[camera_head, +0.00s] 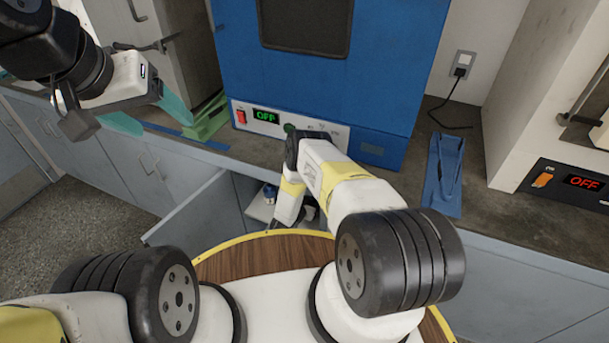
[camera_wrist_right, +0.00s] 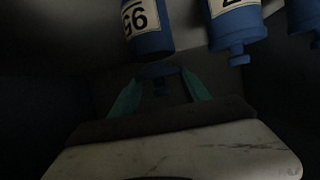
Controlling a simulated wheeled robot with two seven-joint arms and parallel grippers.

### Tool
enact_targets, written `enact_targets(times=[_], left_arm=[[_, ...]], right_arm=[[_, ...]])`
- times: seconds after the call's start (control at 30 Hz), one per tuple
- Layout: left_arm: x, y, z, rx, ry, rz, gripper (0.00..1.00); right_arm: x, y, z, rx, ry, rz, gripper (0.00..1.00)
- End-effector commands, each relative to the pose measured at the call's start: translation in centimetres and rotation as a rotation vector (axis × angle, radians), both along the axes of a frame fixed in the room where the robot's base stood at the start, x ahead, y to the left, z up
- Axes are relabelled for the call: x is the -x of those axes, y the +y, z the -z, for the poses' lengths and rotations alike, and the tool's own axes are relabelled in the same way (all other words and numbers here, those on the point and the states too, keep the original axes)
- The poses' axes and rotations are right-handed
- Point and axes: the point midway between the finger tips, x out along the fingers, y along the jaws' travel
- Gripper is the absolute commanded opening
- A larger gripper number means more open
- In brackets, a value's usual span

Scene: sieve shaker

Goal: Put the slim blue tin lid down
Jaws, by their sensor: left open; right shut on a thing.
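My right gripper (camera_wrist_right: 161,84) has its teal fingers shut on a small dark blue lid (camera_wrist_right: 156,70) with a knob, in the dim right wrist view. I take this to be the slim blue tin lid. Blue tins with numbered labels, one nearest the lid (camera_wrist_right: 148,32) and another to its right (camera_wrist_right: 235,20), are close by; I cannot tell whether the lid touches any. In the head view the right arm reaches down into the open lower cabinet, hiding the gripper and lid. My left gripper (camera_head: 147,113) is open and empty above the counter's left part.
A small blue item (camera_head: 269,192) shows on a pale shelf inside the cabinet, beside the open door (camera_head: 190,215). A blue machine (camera_head: 330,90) reading OFF stands on the counter. A green holder (camera_head: 207,118) and a blue holder (camera_head: 443,175) flank it.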

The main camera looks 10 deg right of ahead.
Motion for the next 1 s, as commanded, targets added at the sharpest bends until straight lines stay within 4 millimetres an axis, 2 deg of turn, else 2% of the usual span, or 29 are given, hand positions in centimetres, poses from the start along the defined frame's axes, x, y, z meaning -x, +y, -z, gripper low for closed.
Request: enact_targets(times=[0.1, 0.67, 0.7, 0.8, 1.0], left_arm=[[0.0, 0.0, 0.0, 0.0, 0.0, 0.0, 0.7], [0.0, 0.0, 0.0, 0.0, 0.0, 0.0, 0.7], [0.0, 0.0, 0.0, 0.0, 0.0, 0.0, 0.7], [0.0, 0.0, 0.0, 0.0, 0.0, 0.0, 0.7], [0.0, 0.0, 0.0, 0.0, 0.0, 0.0, 0.7]], right_arm=[[-0.1, 0.0, 0.7, 0.0, -0.004, 0.0, 0.1], [-0.1, 0.0, 1.7, 0.0, -0.003, 0.001, 0.1], [-0.1, 0.0, 1.8, 0.0, -0.003, 0.001, 0.56], [-0.1, 0.0, 1.7, 0.0, -0.003, 0.001, 0.76], [-0.1, 0.0, 1.7, 0.0, -0.003, 0.001, 0.76]])
